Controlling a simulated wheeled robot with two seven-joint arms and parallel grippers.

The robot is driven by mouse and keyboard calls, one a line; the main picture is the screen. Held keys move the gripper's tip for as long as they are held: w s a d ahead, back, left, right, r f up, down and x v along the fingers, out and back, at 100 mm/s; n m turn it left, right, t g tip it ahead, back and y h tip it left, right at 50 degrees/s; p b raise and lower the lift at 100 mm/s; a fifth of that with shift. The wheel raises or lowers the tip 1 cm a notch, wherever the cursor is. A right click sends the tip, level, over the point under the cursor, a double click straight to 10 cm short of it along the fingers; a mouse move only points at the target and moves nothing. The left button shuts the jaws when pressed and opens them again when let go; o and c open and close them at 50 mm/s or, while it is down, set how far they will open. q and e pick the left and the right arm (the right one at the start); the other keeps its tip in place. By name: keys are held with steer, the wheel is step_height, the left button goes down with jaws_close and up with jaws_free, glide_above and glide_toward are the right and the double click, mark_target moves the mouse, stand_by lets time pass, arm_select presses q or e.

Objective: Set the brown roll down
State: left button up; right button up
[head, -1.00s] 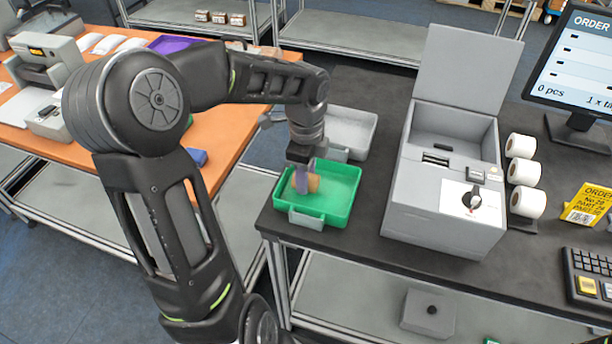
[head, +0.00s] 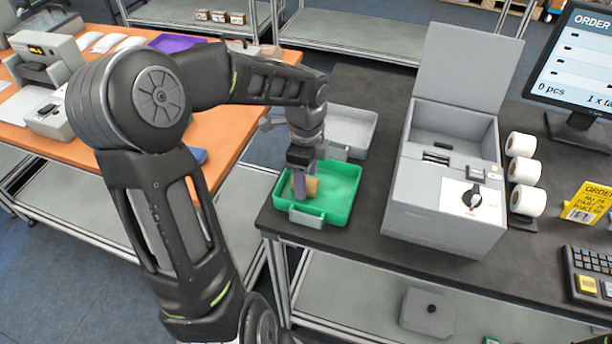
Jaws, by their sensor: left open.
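The brown roll (head: 312,187) is in the green tray (head: 340,207), toward its left side. My left gripper (head: 303,188) reaches down into the tray from above and is open, with its fingers at the roll. The near finger hides part of the roll, and I cannot tell whether the fingers touch it. My right gripper is not in view.
A grey tray (head: 368,130) stands behind the green one. A grey machine (head: 440,195) with a raised lid is to the right, with several white rolls (head: 526,172) beside it. The dark table's (head: 330,240) left edge is close to the green tray.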

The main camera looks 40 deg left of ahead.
arm_select(q)
step_height(320, 180, up, 12)
steer(key=shift+r, duration=0.15)
stand_by(0.4)
